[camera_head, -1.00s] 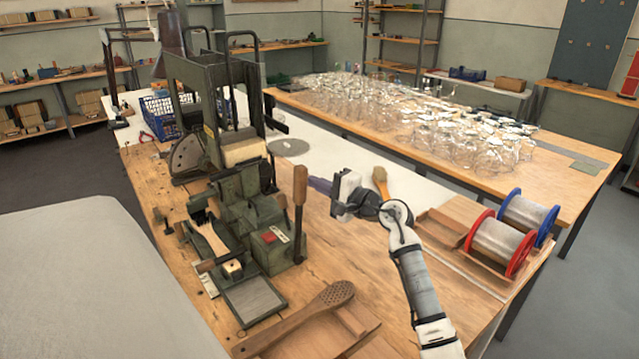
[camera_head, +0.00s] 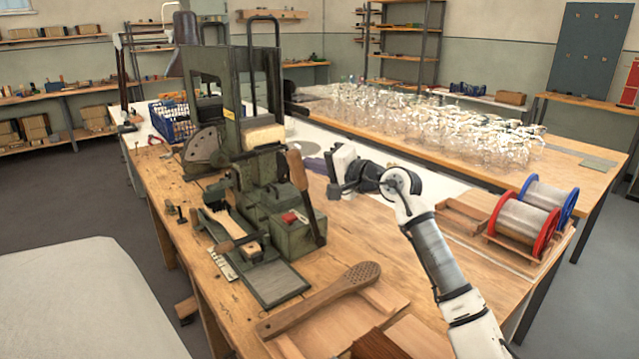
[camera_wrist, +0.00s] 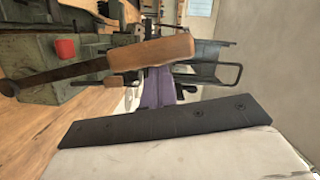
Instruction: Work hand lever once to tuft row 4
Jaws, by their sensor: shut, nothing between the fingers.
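The hand lever (camera_head: 300,172) has a wooden grip on a dark rod and stands at the right side of the green tufting machine (camera_head: 262,205). Its top leans left in the head view. In the wrist view the lever's grip (camera_wrist: 150,53) lies across the picture, in front of part of the purple fingers. My gripper (camera_head: 312,165) is shut and empty, right beside the grip; I cannot tell whether they touch. The purple fingers also show in the wrist view (camera_wrist: 159,88). A wooden brush body (camera_head: 232,226) sits in the machine's holder.
A perforated wooden paddle (camera_head: 325,297) lies on a tray at the bench front. Wire spools (camera_head: 522,220) stand at the right. A red button (camera_head: 290,217) is on the machine near the lever.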

